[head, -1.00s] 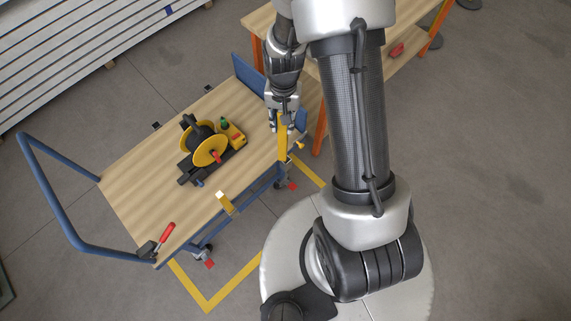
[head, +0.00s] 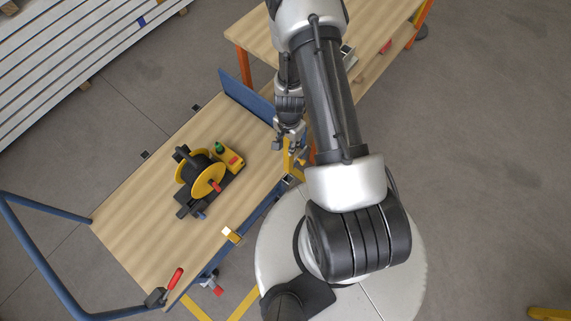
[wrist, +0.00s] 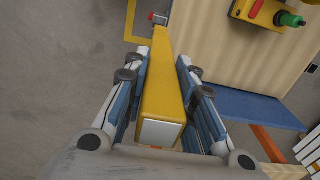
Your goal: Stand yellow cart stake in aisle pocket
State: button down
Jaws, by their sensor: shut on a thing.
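My gripper (head: 290,135) is shut on a yellow stake (head: 287,160), which hangs below it near the cart's front right corner. In the wrist view the stake (wrist: 160,85) lies between the two fingers, its pale end cap (wrist: 159,133) close to the camera. The stake's lower end is beside the cart's near edge, by a small bracket (head: 290,180). I cannot tell whether the end is inside it. The wooden cart deck (head: 135,225) is below.
A red-handled tool (head: 174,279) lies at the near left corner. A blue end panel (head: 245,97) and a workbench (head: 243,38) are behind.

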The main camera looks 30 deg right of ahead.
aim_at(289, 166)
notch_tip(289, 166, down, 19)
jog(key=b, duration=1.8)
jog(key=shift+s+r, duration=0.1)
jog(key=shift+s, duration=0.05)
jog(key=shift+f+b, duration=0.25)
jog(key=shift+b, duration=0.05)
jog(key=c, duration=1.3)
grip_release()
jog(key=shift+r, duration=0.1)
